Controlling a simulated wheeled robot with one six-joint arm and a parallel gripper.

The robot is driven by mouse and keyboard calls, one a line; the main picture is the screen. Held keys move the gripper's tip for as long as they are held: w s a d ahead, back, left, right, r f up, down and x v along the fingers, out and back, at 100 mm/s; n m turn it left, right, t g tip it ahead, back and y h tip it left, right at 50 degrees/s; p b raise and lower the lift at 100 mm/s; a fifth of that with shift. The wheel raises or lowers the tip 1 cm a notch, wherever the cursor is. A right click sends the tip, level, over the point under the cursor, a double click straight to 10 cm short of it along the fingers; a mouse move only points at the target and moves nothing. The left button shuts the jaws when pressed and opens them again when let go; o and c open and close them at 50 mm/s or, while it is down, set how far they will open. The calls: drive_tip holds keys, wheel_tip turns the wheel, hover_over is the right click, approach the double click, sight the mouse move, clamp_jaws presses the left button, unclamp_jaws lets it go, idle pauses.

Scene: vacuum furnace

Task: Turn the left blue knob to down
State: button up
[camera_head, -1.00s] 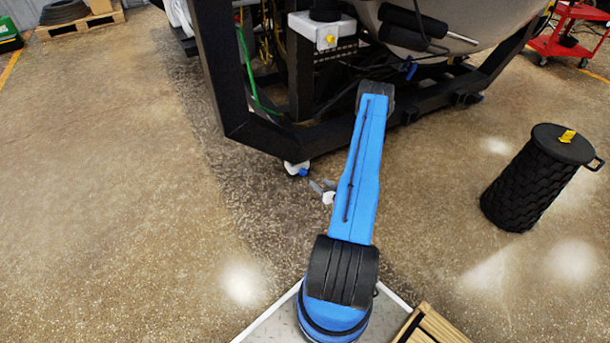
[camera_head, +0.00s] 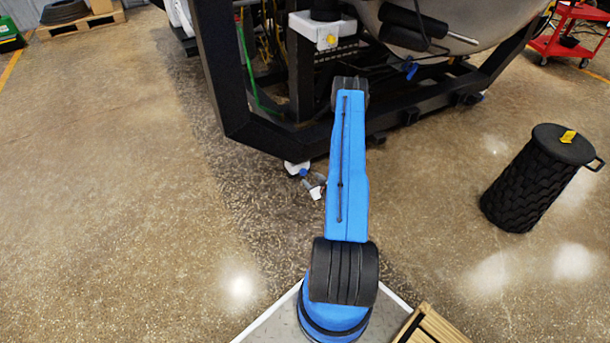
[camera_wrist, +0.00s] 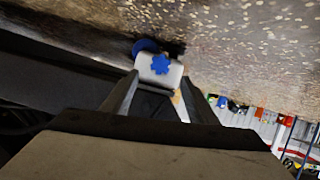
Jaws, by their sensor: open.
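A blue knob (camera_wrist: 160,63) sits on the face of a small white box (camera_wrist: 172,76) in the wrist view. In the head view this knob (camera_head: 303,172) and box (camera_head: 291,166) are low at the furnace frame's near corner. My gripper (camera_wrist: 160,80) is open and empty, its two fingers spread to either side of the box's lower part in the picture. I cannot tell the gap to the knob. In the head view my gripper (camera_head: 312,184) is small, just below right of the knob, partly hidden by my blue arm. Another blue knob (camera_head: 411,71) is farther right on the furnace.
The black furnace frame (camera_head: 228,95) rises behind the box. A round blue part (camera_wrist: 146,45) shows behind the box. A black ribbed cylinder (camera_head: 530,185) stands at right, and a red cart (camera_head: 565,42) is at the far right. The floor at left is clear.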

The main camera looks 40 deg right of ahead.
sight(304, 173)
drive_tip(key=x, duration=0.9)
drive_tip(key=shift+a, duration=0.1)
drive_tip(key=c, duration=1.1)
